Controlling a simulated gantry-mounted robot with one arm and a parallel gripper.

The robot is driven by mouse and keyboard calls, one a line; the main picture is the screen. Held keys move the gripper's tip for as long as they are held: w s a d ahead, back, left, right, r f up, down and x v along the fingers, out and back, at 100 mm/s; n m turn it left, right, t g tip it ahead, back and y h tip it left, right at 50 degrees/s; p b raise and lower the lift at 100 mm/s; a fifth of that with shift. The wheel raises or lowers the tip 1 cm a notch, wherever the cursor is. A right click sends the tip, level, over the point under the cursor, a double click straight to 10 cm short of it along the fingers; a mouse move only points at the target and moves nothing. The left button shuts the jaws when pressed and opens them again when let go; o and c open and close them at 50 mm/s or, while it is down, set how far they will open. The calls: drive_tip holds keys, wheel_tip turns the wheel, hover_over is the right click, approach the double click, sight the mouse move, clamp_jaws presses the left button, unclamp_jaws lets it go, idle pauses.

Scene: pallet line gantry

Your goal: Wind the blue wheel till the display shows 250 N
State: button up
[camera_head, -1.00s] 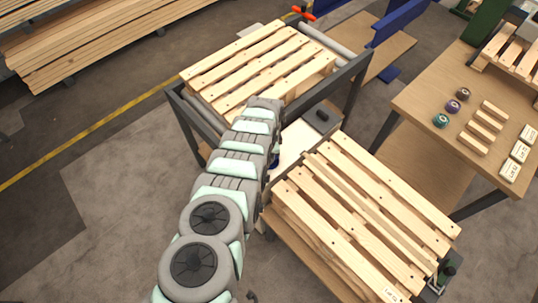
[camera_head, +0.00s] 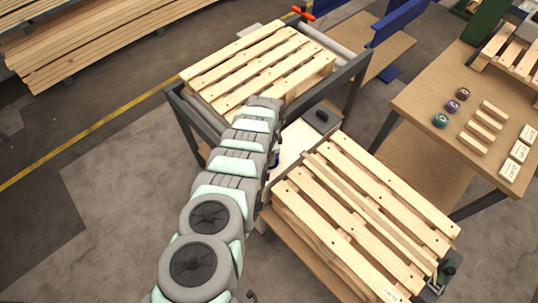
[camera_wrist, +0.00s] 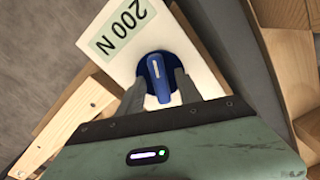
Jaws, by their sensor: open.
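The blue wheel (camera_wrist: 158,80) is in the wrist view, a round knob with a raised grip bar, set on a white panel (camera_wrist: 188,42). The display (camera_wrist: 122,28) on that panel reads 200 N. My gripper (camera_wrist: 162,82) is open, with its two dark fingers on either side of the wheel's grip bar. I cannot tell whether the fingers touch the bar. In the head view my arm covers the wheel and the gripper; part of the white panel (camera_head: 293,142) shows beside the arm.
One pallet (camera_head: 262,65) lies on the roller frame at the back. Another pallet (camera_head: 365,215) is at the front right, close to my arm. A wooden table (camera_head: 420,95) at right holds small coloured rolls (camera_head: 440,121), wood blocks (camera_head: 482,132) and labelled pieces (camera_head: 510,172).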

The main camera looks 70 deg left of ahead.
wheel_tip(320, 180, up, 11)
drive_tip(key=p, duration=0.1)
drive_tip(key=shift+f, duration=0.2)
idle(0.7)
